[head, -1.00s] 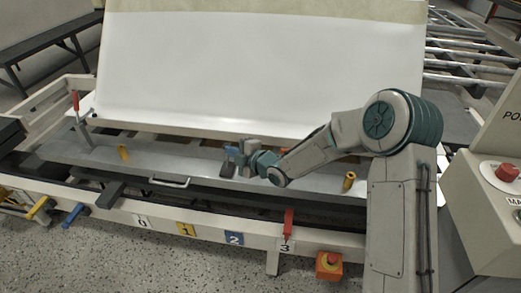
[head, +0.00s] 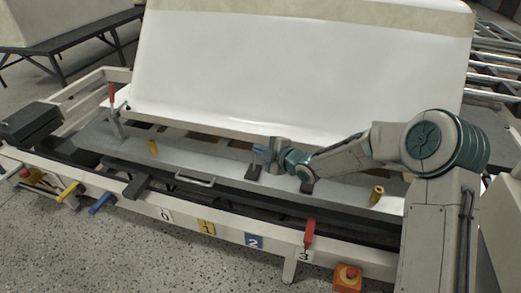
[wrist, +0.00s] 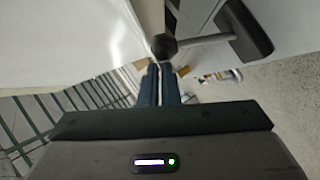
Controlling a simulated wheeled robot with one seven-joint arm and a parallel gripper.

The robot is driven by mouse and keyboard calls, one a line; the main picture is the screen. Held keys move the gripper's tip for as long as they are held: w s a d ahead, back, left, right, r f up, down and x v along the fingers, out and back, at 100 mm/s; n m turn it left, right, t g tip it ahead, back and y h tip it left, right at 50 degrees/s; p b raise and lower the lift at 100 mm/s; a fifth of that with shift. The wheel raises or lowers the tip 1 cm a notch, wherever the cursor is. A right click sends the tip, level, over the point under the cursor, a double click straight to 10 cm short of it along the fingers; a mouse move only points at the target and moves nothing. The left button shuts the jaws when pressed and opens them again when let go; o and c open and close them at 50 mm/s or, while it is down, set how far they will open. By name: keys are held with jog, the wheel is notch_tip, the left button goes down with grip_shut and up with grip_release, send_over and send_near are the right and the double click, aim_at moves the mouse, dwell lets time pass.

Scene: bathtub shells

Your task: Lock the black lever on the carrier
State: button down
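The carrier is a long grey plate (head: 210,160) on the white frame. In the wrist view the black lever shows as a round black knob (wrist: 164,46) on a grey rod, with a flat black piece (wrist: 246,30) at the rod's other end. The knob is just beyond my fingertips; I cannot tell whether they touch it. My gripper (wrist: 160,72) has its two dark blue fingers close together, with nothing seen between them. In the head view my gripper (head: 261,154) is low over the plate, beside a small black part (head: 253,171). Another black part (head: 307,186) is below my arm.
A large white tub shell (head: 300,75) stands tilted behind the plate. Red levers stand at left (head: 112,96) and at the front rail (head: 309,234).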

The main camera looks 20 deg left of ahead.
jog(key=shift+w+d, duration=0.2)
jog(key=shift+w, duration=0.05)
jog(key=s+d+r+p, duration=0.1)
jog(key=s+d+r, duration=0.4)
jog(key=s+d, duration=0.2)
jog(key=d, duration=0.2)
jog(key=shift+d+r, duration=0.3)
jog(key=shift+w, duration=0.1)
